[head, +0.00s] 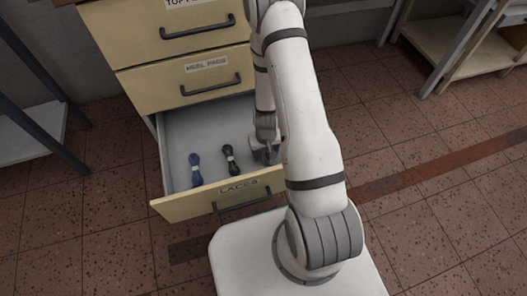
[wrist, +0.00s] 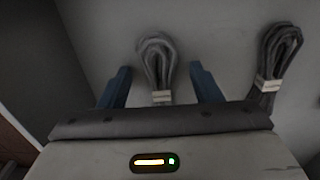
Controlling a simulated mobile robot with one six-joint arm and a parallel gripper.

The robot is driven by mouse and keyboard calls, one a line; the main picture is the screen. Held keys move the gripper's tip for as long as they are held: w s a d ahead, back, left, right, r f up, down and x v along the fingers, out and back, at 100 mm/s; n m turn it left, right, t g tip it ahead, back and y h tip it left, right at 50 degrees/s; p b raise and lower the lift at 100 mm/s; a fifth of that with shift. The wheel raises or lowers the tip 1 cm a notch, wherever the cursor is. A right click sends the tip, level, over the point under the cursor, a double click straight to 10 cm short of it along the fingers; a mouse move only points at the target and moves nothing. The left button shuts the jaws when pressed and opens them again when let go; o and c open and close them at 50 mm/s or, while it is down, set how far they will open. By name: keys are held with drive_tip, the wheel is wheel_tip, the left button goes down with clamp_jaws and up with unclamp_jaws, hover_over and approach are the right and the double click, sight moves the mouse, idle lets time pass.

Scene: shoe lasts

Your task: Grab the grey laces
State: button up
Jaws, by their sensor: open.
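The grey laces (wrist: 157,55) are a looped bundle with a pale band, lying on the drawer floor in the wrist view. My gripper (wrist: 160,70) is open, with one blue finger on each side of the bundle; whether the fingers touch the floor I cannot tell. In the head view my gripper (head: 266,153) is low inside the open drawer labelled LACES (head: 180,207), at its right side. The grey laces are not clear there, hidden by my gripper and arm.
A black laces bundle (head: 230,160) lies left of my gripper in the head view, and a blue bundle (head: 195,170) farther left. A darker bundle (wrist: 277,60) shows at right in the wrist view. Closed drawers (head: 205,75) rise behind the open one.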

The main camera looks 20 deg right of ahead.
drive_tip(key=c, duration=1.1)
drive_tip(key=shift+o, duration=0.2)
drive_tip(key=shift+r, duration=0.1)
